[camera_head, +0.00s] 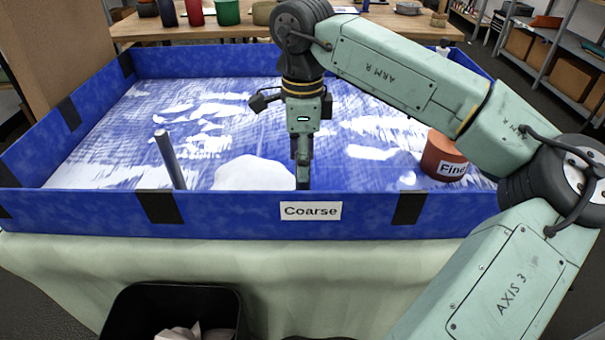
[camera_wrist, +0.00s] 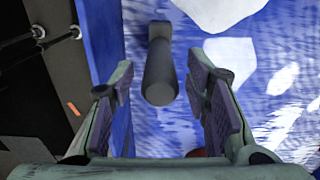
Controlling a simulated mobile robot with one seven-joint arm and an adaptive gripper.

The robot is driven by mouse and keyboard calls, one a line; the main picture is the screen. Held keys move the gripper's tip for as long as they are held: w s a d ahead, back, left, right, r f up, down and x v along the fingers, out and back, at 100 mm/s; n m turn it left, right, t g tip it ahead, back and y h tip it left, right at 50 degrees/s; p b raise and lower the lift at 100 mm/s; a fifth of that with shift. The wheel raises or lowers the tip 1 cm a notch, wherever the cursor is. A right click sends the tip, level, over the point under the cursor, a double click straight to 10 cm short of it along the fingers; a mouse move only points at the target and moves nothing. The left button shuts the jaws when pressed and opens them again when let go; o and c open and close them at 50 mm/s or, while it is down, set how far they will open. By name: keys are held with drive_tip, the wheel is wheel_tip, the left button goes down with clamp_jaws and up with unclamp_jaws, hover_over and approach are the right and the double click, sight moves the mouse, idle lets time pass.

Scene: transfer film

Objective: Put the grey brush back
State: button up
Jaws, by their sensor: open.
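A grey, rod-like handle (camera_wrist: 160,72) shows in the wrist view between the fingers of my gripper (camera_wrist: 165,100), close to the blue front wall. It touches neither finger in that view. It looks like the grey brush, but no bristles are visible. My gripper (camera_head: 303,172) is open and points down just behind the tray's front wall in the head view. A grey rod (camera_head: 168,160) stands tilted at the left inside the blue tray (camera_head: 110,208). I cannot tell whether both views show the same grey piece. The front wall hides what is low behind it.
A white heap (camera_head: 252,175) lies left of my gripper, and white powder streaks the tray floor. A black bin (camera_head: 130,305) with crumpled paper stands in front. Several coloured containers stand on the back table (camera_head: 375,28).

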wheel_tip(320, 180, up, 7)
drive_tip(key=shift+r, duration=0.2)
idle(0.3)
